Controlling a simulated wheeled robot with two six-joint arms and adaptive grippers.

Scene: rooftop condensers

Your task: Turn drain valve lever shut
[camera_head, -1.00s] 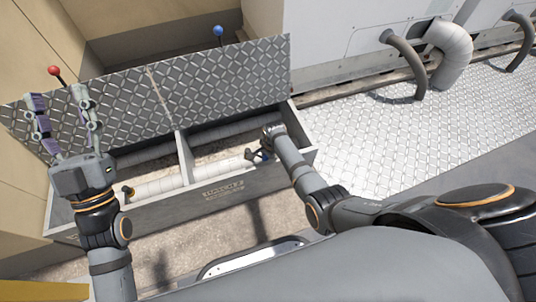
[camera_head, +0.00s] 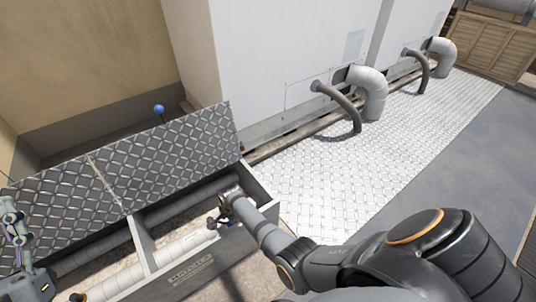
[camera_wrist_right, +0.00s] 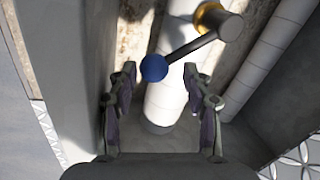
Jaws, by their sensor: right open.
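The drain valve lever (camera_wrist_right: 192,47) shows in the right wrist view as a grey rod with a blue ball knob (camera_wrist_right: 154,68). It runs up and right from the knob to a metal hub (camera_wrist_right: 231,26) beside a brass collar (camera_wrist_right: 209,17) on a white pipe (camera_wrist_right: 170,95). My right gripper (camera_wrist_right: 160,78) is open, its fingers apart on either side of the knob. In the head view my right gripper (camera_head: 214,220) reaches into the right compartment of the open trough (camera_head: 205,262); the lever is hard to make out there. My left gripper (camera_head: 15,225) is partly cut off at the left edge.
Raised tread-plate lids (camera_head: 170,155) stand behind the trough, with a blue ball on a post (camera_head: 158,108) beyond them. A divider (camera_head: 143,245) splits the trough. White condenser units (camera_head: 290,55) with hoses (camera_head: 338,103) stand behind; clear tread-plate floor (camera_head: 335,190) lies right.

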